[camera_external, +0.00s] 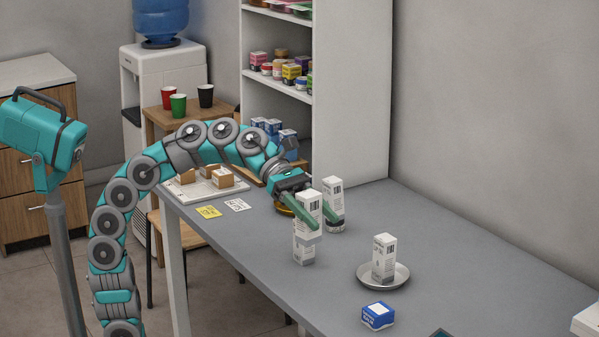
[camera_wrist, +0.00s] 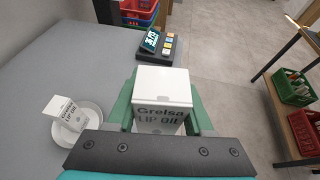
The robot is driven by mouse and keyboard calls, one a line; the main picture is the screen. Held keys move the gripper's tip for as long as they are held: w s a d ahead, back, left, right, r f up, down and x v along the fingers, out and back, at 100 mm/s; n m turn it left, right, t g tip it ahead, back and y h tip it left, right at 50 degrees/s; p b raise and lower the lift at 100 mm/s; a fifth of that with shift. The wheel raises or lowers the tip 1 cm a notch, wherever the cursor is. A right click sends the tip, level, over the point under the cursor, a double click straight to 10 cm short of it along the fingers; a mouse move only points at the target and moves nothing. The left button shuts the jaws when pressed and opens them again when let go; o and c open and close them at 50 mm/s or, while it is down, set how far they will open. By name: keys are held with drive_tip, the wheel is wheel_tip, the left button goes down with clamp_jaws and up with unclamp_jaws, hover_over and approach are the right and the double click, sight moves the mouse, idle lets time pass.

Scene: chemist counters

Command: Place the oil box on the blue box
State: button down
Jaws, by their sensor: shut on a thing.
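My gripper (camera_external: 312,212) is shut on a tall white box, the oil box (camera_external: 304,246), with its green fingers along the box's sides. In the wrist view the oil box (camera_wrist: 162,92) sits upright between the fingers, its label reading "Grelsa LIP OIL". I cannot tell whether its base touches the table. The small blue box (camera_external: 378,317), with a white patch on top, lies on the table near the front edge, to the lower right of my gripper and apart from it. I cannot make out the blue box in the wrist view.
A similar white box (camera_external: 335,215) stands just behind the held one. Another white box (camera_external: 384,256) stands in a metal dish (camera_external: 404,275); in the wrist view it looks tilted. A dark keypad device (camera_wrist: 158,45) is at the table's far end. Bare table surrounds the blue box.

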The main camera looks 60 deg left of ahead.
drive_tip(key=shift+s+d+f+m+g, duration=1)
drive_tip(key=shift+s+d+f, duration=1)
drive_tip(key=shift+f, duration=1.05)
drive_tip(key=w+d+f+b, duration=0.1)
drive_tip(key=w+d+f, duration=0.4)
drive_tip(key=w+d, duration=0.6)
drive_tip(key=shift+d+b, duration=0.2)
drive_tip(key=shift+b, duration=0.15)
drive_tip(key=shift+c, duration=1.4)
unclamp_jaws()
drive_tip(key=shift+f, duration=0.15)
drive_tip(key=p+v, duration=0.1)
drive_tip(key=v, duration=1.1)
